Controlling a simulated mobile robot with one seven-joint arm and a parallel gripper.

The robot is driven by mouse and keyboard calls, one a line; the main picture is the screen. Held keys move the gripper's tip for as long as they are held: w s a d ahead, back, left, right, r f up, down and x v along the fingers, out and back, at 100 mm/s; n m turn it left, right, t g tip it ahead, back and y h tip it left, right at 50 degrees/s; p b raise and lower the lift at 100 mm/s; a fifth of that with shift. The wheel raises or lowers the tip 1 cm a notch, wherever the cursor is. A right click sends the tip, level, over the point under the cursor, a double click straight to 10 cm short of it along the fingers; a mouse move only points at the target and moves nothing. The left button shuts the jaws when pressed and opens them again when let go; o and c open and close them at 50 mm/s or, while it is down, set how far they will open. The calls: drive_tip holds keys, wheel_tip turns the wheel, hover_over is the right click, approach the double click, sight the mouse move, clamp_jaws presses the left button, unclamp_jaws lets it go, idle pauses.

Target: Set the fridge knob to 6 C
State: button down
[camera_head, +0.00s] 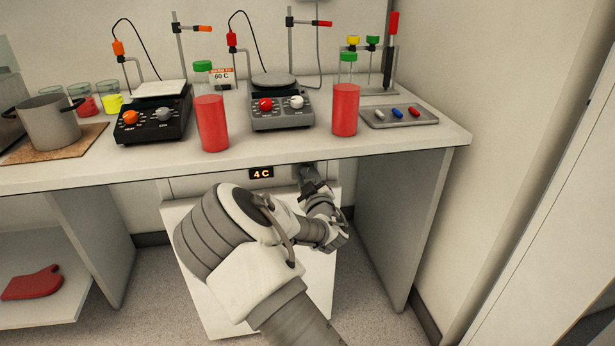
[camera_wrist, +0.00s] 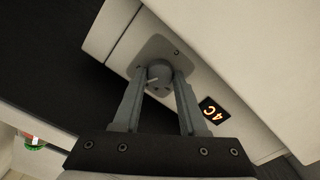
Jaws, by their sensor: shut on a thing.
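The fridge (camera_head: 180,210) is a white cabinet under the bench. Its display (camera_head: 261,173) reads "4 C" in orange digits; the same display shows tilted in the wrist view (camera_wrist: 214,110). The fridge knob (camera_wrist: 159,74) is a small grey round knob with a light pointer line, on a grey plate (camera_wrist: 148,50) to one side of the display. My gripper (camera_wrist: 159,78) has its two fingers on either side of the knob, shut on it. In the head view, my gripper (camera_head: 308,178) is under the bench edge, right of the display, and the knob is mostly hidden there.
The bench top (camera_head: 275,150) overhangs the fridge closely above my gripper. Two red juice bottles (camera_head: 211,124) (camera_head: 345,108) stand near its front edge. A bench side panel (camera_head: 390,220) stands right of my arm. A red mitt (camera_head: 32,283) lies on the low shelf at left.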

drive_tip(key=shift+n+b, duration=0.85)
drive_tip(key=shift+n, duration=1.95)
drive_tip(key=shift+c, duration=2.2)
unclamp_jaws()
drive_tip(key=shift+s, duration=0.1)
drive_tip(key=p+v, duration=0.3)
drive_tip(key=v, duration=1.4)
drive_tip(key=shift+s+r, duration=0.1)
drive_tip(key=shift+s, duration=0.05)
